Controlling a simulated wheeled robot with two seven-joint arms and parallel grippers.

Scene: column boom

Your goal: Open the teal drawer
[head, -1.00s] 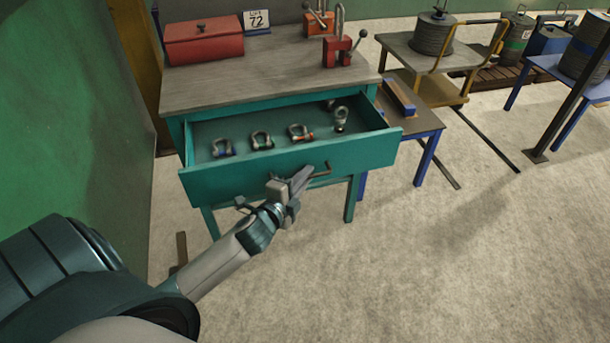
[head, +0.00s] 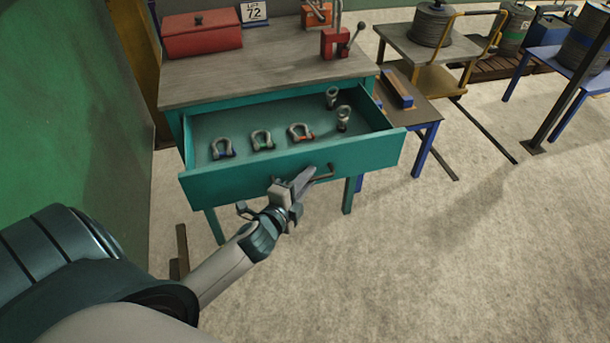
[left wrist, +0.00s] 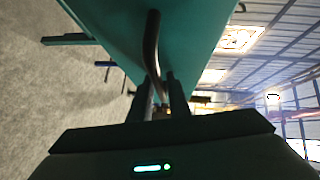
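The teal drawer (head: 232,186) is pulled well out of the teal workbench (head: 265,88). Its inside shows several shackles and eye bolts. Its dark bar handle (head: 322,177) is on the front face, partly hidden by my left gripper (head: 304,183). In the left wrist view the handle (left wrist: 152,45) runs down between the two fingers of my left gripper (left wrist: 162,90), which are close on either side of it. My right gripper is not in view.
A red box (head: 202,40), a card reading 72 (head: 254,12) and a red clamp tool (head: 336,43) stand on the bench top. A low blue-legged table (head: 418,112) is close to the right. A green wall (head: 60,100) is at the left. The floor in front is clear.

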